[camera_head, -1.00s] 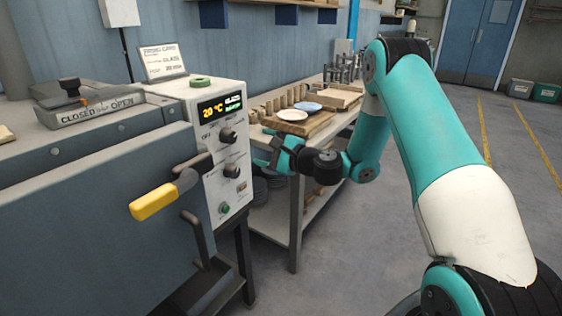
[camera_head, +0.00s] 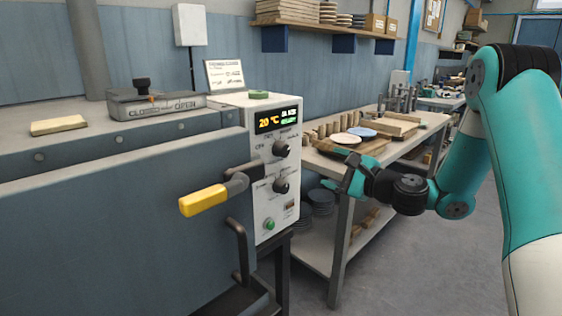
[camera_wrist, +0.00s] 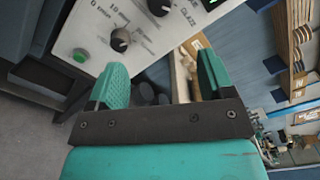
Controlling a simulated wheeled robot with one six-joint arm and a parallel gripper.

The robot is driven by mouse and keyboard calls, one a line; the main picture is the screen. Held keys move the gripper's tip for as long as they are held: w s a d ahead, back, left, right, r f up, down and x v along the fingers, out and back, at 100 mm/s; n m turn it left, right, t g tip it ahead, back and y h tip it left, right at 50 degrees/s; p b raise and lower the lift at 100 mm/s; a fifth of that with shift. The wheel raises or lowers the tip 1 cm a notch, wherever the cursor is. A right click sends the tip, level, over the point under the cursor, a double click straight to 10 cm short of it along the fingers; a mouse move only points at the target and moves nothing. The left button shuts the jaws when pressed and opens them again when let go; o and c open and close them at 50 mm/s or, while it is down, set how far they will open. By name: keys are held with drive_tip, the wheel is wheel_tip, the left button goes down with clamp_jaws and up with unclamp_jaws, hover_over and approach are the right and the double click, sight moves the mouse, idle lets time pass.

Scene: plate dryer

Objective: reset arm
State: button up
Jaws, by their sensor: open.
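My gripper (camera_head: 340,187) is at the end of my teal arm, to the right of the dryer's control panel and in front of the workbench in the head view. In the wrist view my gripper (camera_wrist: 163,80) shows two teal fingers spread apart with nothing between them. The dryer (camera_head: 120,215) is a large grey-blue unit at the left with a yellow-tipped handle (camera_head: 205,200). Its white control panel (camera_head: 265,205) shows 20 °C and has two black knobs and a green button. The panel also shows tilted in the wrist view (camera_wrist: 95,40).
A workbench (camera_head: 410,155) behind my gripper carries a white plate (camera_head: 346,139), a blue plate and wooden blocks. Dark plates sit on its lower shelf. A lever marked CLOSED and OPEN (camera_head: 155,104) is on the dryer top. Grey floor (camera_head: 420,270) is clear at lower right.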

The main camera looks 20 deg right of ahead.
drive_tip(key=s+a+r+n+g+y+p, duration=0.1)
drive_tip(key=s+a+r+n+g, duration=0.15)
drive_tip(key=s+a+n, duration=0.35)
drive_tip(key=s+a+r+n+g+y+p, duration=0.1)
drive_tip(key=a+r+n+g+p, duration=0.1)
drive_tip(key=a+n+g, duration=0.35)
drive_tip(key=s+a+r+n+g+y+p, duration=0.1)
drive_tip(key=s+a+r+n+g+y, duration=0.2)
drive_tip(key=a, duration=0.5)
drive_tip(key=s+r+n+g+h+p, duration=0.1)
drive_tip(key=s+n+h, duration=0.3)
drive_tip(key=s, duration=0.7)
drive_tip(key=s+n+g+h+p, duration=0.3)
drive_tip(key=s+n, duration=0.5)
drive_tip(key=s, duration=0.3)
drive_tip(key=shift+r+g+h, duration=0.35)
drive_tip(key=shift+g+h, duration=0.35)
drive_tip(key=shift+a, duration=0.15)
